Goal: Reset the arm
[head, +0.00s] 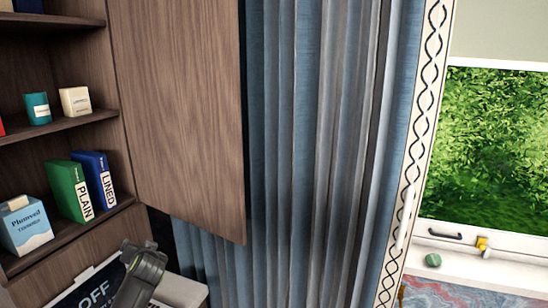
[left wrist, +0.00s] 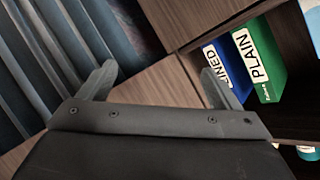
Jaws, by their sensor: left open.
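My left gripper (left wrist: 160,82) shows in the left wrist view with its two fingers wide apart and nothing between them. The left wrist view shows the blue book (left wrist: 217,68) and the green book (left wrist: 262,68) beyond the right finger, tilted in the picture. My right gripper is not in view.
Wooden shelves at the left hold a tissue box (head: 24,228), a green book (head: 68,188), a blue book (head: 92,172), a teal container (head: 38,108) and a cream box (head: 75,101). A blue-grey curtain (head: 310,150) hangs mid-view. A small green object (head: 433,260) sits by the window.

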